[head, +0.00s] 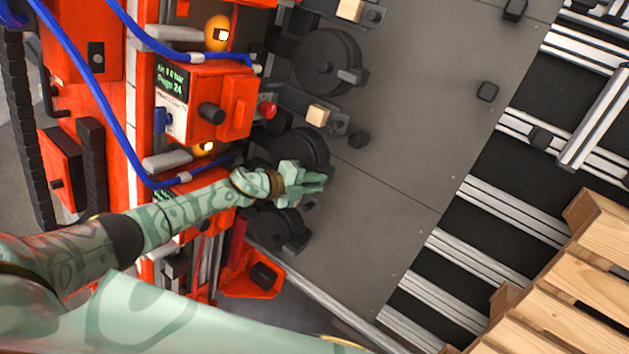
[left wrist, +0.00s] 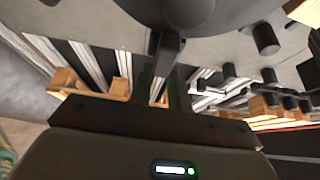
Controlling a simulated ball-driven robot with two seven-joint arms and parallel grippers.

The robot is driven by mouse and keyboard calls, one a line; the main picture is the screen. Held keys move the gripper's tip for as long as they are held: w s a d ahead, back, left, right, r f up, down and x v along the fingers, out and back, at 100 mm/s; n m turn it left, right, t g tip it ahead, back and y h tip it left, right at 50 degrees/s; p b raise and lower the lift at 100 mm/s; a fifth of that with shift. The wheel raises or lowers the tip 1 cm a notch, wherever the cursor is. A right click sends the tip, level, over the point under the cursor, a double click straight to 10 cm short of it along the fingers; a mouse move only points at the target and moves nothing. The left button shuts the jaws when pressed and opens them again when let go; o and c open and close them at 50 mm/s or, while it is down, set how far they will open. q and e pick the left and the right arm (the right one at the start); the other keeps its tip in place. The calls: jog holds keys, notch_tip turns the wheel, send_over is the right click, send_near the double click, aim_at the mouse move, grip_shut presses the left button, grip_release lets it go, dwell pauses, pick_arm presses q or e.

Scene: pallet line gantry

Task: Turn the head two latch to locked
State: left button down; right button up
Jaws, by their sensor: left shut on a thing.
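Several dark round latches with short levers stand in a column beside the orange machine. The middle latch (head: 302,147) is the one at my left gripper (head: 314,184); the gripper covers its lever in the head view. In the left wrist view, the dark latch lever (left wrist: 167,48) runs down from the round latch body (left wrist: 195,10) to between the fingers (left wrist: 165,88), which are shut on it. No marking of the locked position is readable. My right gripper is in neither view.
Blue hoses (head: 118,118) hang near the orange machine (head: 205,100). A grey plate (head: 415,125) spreads to the right, with a wooden pallet (head: 590,270) beyond silver rails.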

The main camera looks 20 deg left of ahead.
pick_arm(q)
jog(key=shift+s+f, duration=0.1)
jog(key=c, duration=1.3)
grip_release()
jog(key=p+v, duration=0.1)
jog(key=v, duration=0.6)
jog(key=shift+s+a, duration=0.1)
jog(key=shift+a, duration=0.05)
